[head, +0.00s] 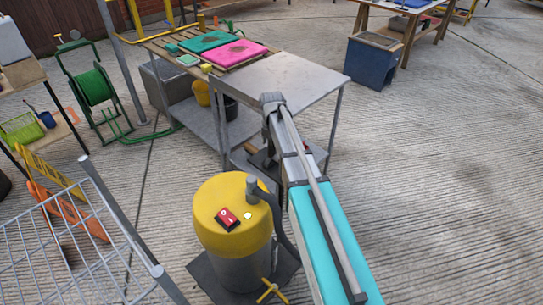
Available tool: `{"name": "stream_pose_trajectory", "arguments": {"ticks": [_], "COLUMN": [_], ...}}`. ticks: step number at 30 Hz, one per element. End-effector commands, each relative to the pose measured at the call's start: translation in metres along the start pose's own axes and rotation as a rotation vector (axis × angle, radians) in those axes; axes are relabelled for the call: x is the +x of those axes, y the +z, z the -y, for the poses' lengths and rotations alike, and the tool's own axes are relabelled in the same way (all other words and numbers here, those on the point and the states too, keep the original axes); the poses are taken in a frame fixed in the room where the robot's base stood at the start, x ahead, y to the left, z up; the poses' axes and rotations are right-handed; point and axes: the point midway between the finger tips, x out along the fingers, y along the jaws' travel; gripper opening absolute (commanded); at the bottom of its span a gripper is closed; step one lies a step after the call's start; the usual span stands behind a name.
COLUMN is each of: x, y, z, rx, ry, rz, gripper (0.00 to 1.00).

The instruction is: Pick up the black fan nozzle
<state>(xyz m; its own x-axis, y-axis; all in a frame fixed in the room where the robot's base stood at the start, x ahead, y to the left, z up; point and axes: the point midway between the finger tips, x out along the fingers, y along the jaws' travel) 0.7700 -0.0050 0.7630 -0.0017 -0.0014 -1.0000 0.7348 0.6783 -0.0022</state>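I cannot make out the black fan nozzle for certain in the head view. My teal and grey arm reaches from the bottom right toward the grey metal table (290,78), with its far joint in front of the table's near edge. A dark shape (262,158) shows beside my arm at the table's lower shelf; it may be my gripper or another thing, and my arm partly covers it. My gripper's fingers cannot be made out, so neither their opening nor any hold is visible.
A yellow-topped machine (232,215) with a red switch and dark hose stands left of my arm. A wire rack (75,240) stands at the left. Pink (234,53) and teal (204,41) pieces lie on the slatted table. A blue bin (372,62) stands behind; concrete floor at right is clear.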

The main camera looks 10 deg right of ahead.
Motion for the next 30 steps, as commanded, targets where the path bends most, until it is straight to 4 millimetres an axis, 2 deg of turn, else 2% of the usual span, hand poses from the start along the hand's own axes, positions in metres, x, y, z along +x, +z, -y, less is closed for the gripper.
{"name": "stream_pose_trajectory", "arguments": {"ticks": [1,2,12,23,30], "x": [0.0,0.0,0.0,-0.002,-0.011], "y": [0.0,0.0,0.0,0.0,0.0], "z": [0.0,0.0,0.0,0.0,0.0], "rx": [0.0,0.0,0.0,0.0,0.0], "ry": [0.0,0.0,0.0,0.0,0.0], "rz": [0.0,0.0,0.0,0.0,0.0], "gripper": [0.74,0.69,0.06,0.05,0.05]}}
